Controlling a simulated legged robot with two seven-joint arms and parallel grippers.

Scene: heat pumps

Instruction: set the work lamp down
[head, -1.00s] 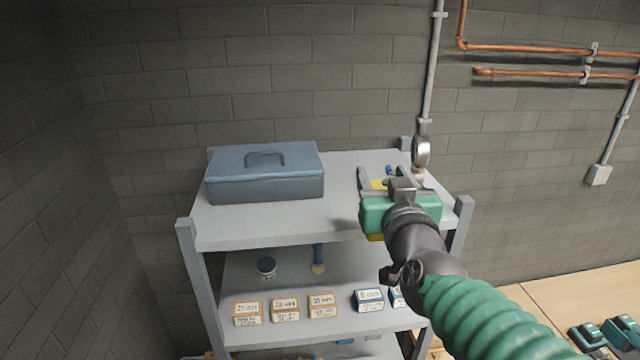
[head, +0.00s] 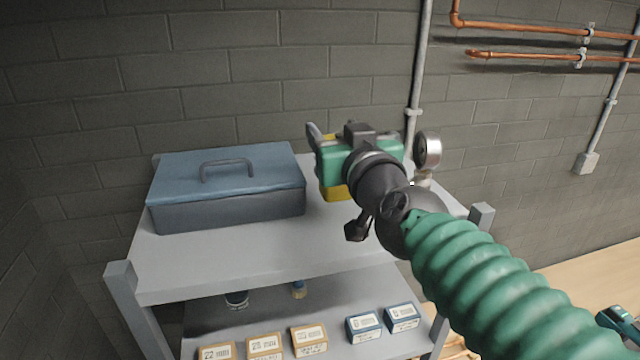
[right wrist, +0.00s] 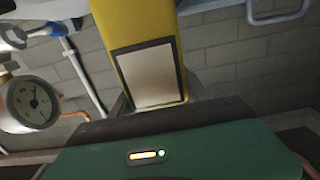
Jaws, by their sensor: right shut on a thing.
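The work lamp (right wrist: 143,50) is a yellow block with a pale, dark-framed panel, and it fills the upper middle of the right wrist view. In the head view only a yellow part of the lamp (head: 335,193) shows below and behind my right gripper (head: 318,140). The gripper is shut on the lamp over the top of the grey shelf unit (head: 230,258), to the right of the blue toolbox. The gripper's body hides most of the lamp. I cannot tell whether the lamp touches the shelf top. My left gripper is not in view.
The blue toolbox (head: 228,188) stands on the left of the shelf top. A round pressure gauge (head: 427,150) stands close to the right of my gripper. Several small labelled boxes (head: 309,340) sit on the lower shelf. A block wall with copper pipes (head: 540,55) is behind.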

